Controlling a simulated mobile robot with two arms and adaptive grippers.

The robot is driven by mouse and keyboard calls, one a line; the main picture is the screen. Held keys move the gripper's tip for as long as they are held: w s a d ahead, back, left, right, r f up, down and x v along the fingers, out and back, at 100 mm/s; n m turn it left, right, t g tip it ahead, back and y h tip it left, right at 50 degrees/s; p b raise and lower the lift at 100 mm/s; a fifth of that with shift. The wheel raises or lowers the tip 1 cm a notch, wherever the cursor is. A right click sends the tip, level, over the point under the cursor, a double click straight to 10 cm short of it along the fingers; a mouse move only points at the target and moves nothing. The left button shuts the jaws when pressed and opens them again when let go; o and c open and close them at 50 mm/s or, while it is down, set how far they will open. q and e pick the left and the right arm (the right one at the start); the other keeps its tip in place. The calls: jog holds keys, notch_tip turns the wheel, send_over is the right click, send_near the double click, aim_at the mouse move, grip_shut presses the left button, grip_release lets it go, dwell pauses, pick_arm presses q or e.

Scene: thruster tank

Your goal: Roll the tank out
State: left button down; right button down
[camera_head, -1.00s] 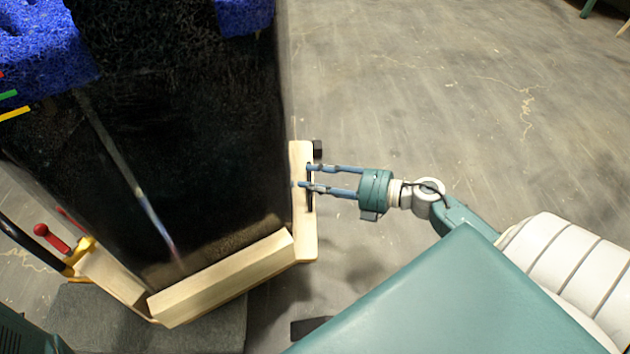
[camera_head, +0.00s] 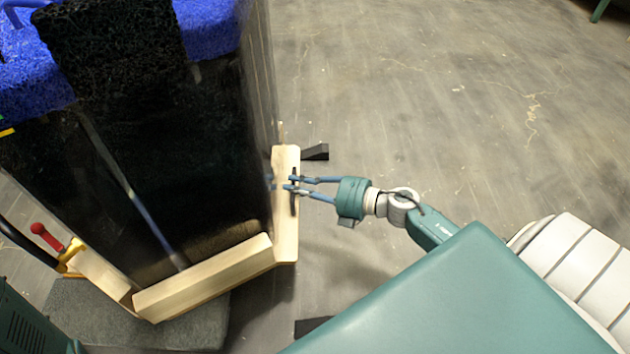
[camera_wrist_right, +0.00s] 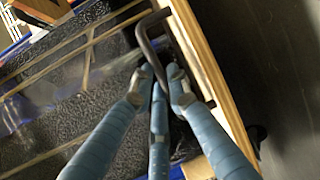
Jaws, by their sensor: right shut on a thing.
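The tank (camera_head: 180,150) is a tall dark glass box with black and blue porous pieces at its top. It stands in a pale wooden frame (camera_head: 205,278) at the left of the head view. My right gripper (camera_head: 288,184), with blue fingers, is shut on a dark bar handle on the frame's right-hand board (camera_head: 287,225). The right wrist view shows the bent handle (camera_wrist_right: 150,40) between the fingertips (camera_wrist_right: 160,80), beside the wood edge. The fingers partly hide the handle in the head view. My left gripper is not in view.
A black wedge (camera_head: 315,152) lies on the floor just right of the frame. A yellow clamp with a red grip (camera_head: 47,238) is at the frame's left side. A grey mat (camera_head: 190,332) lies at the front. Open concrete floor (camera_head: 430,110) spreads to the right.

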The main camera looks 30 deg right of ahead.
jog(key=shift+w+a+f+y, duration=0.1)
jog(key=shift+w+a+y, duration=0.3)
jog(key=shift+a, duration=0.45)
jog(key=shift+d, duration=0.15)
jog(key=c, duration=1.8)
grip_release()
jog(key=shift+s+d+h, duration=0.2)
jog(key=shift+d+h, duration=0.1)
jog(key=shift+d, duration=0.05)
jog(key=shift+o, duration=0.7)
jog(key=shift+s+d, duration=0.3)
jog(key=shift+d, duration=0.05)
jog(key=v, duration=1.2)
